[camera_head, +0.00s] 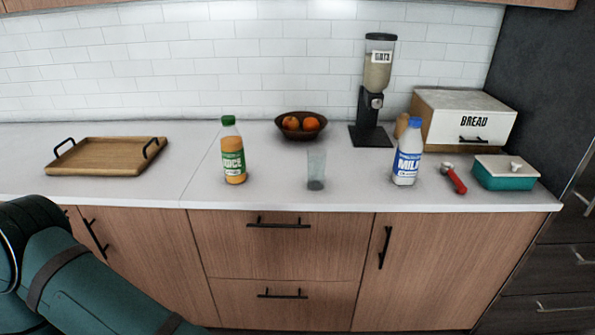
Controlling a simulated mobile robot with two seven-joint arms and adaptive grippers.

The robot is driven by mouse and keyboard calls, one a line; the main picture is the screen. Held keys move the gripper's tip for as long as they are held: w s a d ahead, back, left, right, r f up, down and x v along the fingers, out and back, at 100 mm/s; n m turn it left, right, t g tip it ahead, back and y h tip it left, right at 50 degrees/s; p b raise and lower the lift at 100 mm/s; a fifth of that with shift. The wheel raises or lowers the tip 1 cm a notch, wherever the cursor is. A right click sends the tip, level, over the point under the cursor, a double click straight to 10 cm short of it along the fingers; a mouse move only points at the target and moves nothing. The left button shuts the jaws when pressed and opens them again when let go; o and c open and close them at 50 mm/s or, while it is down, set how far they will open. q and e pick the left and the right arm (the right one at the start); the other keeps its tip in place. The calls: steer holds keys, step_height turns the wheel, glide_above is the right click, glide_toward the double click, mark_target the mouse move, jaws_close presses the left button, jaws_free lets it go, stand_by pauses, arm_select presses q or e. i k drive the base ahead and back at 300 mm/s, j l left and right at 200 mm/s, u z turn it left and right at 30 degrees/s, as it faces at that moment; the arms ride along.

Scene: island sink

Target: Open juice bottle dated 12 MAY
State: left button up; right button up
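A juice bottle (233,158) stands upright on the white countertop, left of the middle. It has a green cap (228,120), a green label reading "JUICE" and orange contents. The cap is on the bottle. Any date on it is too small to read. No other juice bottle is in view. Part of my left arm shows at the lower left, below the counter edge and apart from the bottle. Neither of my grippers is in view.
A glass (316,168) stands right of the bottle, with a fruit bowl (301,136) behind. A wooden tray (105,157) lies left. A milk bottle (407,152), oats dispenser (374,90), red-handled tool (454,179), teal box (505,173) and bread box (465,120) stand right. Counter around the juice is clear.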

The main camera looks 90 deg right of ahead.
mark_target(232, 143)
steer(key=i+z, duration=0.35)
steer(key=i+l+z, duration=0.1)
steer(key=i+z, duration=0.25)
steer(key=k+z, duration=0.1)
steer(key=z, duration=2.7)
